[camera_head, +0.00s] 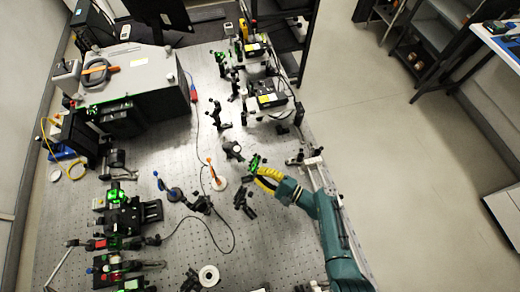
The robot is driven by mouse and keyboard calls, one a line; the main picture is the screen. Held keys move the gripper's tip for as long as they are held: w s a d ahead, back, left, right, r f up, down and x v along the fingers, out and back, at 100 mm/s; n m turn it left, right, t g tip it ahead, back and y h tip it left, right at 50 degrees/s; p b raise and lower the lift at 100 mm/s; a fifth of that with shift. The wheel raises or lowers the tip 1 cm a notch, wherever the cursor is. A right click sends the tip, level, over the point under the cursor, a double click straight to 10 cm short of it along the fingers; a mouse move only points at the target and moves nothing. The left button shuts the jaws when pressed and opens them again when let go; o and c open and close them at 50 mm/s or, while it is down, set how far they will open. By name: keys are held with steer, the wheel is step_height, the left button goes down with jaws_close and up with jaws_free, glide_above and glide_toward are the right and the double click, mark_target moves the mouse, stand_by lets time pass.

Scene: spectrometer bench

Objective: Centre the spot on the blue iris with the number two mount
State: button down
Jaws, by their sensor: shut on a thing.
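My gripper (262,173), at the end of my teal arm with yellow parts, reaches in from the right over the bench. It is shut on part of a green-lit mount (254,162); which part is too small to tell. No number can be read on this mount. The blue iris (174,194) stands left of the gripper, with a blue piece on a post (156,180) beside it. The spot on the iris cannot be made out at this size.
Dark optics (232,150) and (245,203) posts are close to the gripper. A large grey box (150,85) fills the back left. A dark cable (232,240) loops across the bench.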

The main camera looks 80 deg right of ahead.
steer(key=shift+f+b, duration=0.15)
steer(key=shift+b, duration=0.2)
steer(key=n+b, duration=0.1)
steer(key=n, duration=0.1)
steer(key=n+b, duration=0.1)
steer(key=b, duration=0.1)
steer(key=shift+f+n, duration=0.2)
steer(key=shift+n, duration=0.2)
steer(key=n+b, duration=0.3)
steer(key=b, duration=0.1)
steer(key=shift+r+n, duration=0.1)
steer(key=shift+n, duration=0.2)
steer(key=shift+r+n+b, duration=0.15)
steer(key=shift+n+b, duration=0.5)
steer(key=shift+n, duration=0.15)
steer(key=shift+r, duration=0.1)
steer(key=c, duration=1)
jaws_free()
